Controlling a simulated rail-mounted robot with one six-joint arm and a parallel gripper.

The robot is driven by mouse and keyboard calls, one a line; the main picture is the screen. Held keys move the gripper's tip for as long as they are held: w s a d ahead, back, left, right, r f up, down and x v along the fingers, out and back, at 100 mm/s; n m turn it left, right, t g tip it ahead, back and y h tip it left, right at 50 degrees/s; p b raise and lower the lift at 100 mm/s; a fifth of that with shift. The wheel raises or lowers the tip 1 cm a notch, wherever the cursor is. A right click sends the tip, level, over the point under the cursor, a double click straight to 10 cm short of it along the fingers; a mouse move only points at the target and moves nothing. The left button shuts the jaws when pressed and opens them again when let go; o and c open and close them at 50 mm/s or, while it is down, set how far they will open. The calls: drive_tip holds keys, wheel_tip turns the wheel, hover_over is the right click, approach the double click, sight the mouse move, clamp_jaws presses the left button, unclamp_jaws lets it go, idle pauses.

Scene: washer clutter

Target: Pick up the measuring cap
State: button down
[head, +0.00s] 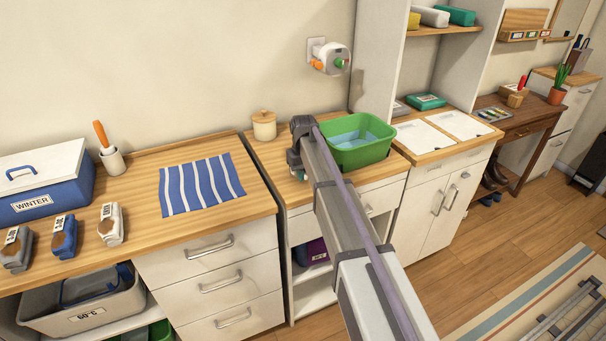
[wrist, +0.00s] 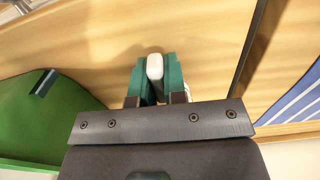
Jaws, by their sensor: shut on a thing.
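My gripper (wrist: 156,82) has two teal fingers, shut on a small white rounded piece, which I take to be the measuring cap (wrist: 155,67). Only its narrow top shows between the fingers; the rest is hidden. In the head view my gripper (head: 297,168) points down over the wooden counter, just left of the green basin. The cap cannot be made out there. I cannot tell whether it touches the counter.
The green basin (head: 360,151) holds water and stands close to the right of my gripper. A lidded wooden jar (head: 264,126) stands behind it. A blue striped cloth (head: 201,184) lies on the left counter. Its right side is clear.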

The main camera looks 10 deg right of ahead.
drive_tip(key=shift+r+p, duration=4.35)
drive_tip(key=shift+r, duration=0.25)
